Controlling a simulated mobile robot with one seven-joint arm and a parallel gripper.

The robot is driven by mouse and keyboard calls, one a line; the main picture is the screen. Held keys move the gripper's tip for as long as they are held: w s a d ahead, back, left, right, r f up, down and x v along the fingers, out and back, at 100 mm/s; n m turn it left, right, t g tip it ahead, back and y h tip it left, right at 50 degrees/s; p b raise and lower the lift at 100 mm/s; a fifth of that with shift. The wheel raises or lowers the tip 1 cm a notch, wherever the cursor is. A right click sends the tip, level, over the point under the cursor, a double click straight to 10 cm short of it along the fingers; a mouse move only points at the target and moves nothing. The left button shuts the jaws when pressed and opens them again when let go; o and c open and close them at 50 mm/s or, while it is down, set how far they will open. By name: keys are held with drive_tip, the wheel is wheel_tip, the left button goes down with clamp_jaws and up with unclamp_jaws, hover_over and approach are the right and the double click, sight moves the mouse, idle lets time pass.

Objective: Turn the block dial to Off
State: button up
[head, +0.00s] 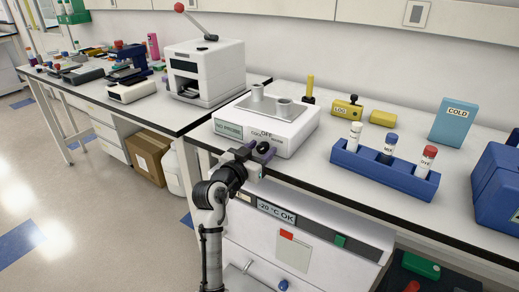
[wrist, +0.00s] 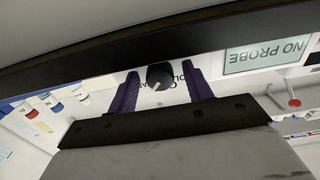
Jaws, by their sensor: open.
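The block unit (head: 290,130) is a white box on the bench with a grey plate and small cups on top. Its front bears a "NO PROBE" panel (head: 228,128) and the words COOL and OFF. The black round dial (wrist: 160,75) sits on that front face; in the head view the dial (head: 264,147) is partly covered by my gripper. Its pale pointer line slants to the lower left in the wrist view. My gripper (wrist: 160,71) is open, with one purple finger on each side of the dial. I cannot tell whether either finger touches it. Lettering around the dial is partly hidden.
A blue rack (head: 385,178) with capped tubes stands to the right. A white press-like device (head: 205,75) with a red-knobbed lever stands to the left. A yellow LOG item (head: 347,110) and a blue COLD box (head: 454,122) are behind. The bench edge runs below my gripper.

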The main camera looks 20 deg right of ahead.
drive_tip(key=c, duration=1)
drive_tip(key=shift+o, duration=0.2)
drive_tip(key=shift+n, duration=0.3)
drive_tip(key=n+p, duration=0.2)
drive_tip(key=n, duration=0.1)
drive_tip(key=shift+r+n, duration=0.15)
drive_tip(key=shift+n, duration=0.15)
drive_tip(key=shift+n+p, duration=1.45)
drive_tip(key=shift+n, duration=0.75)
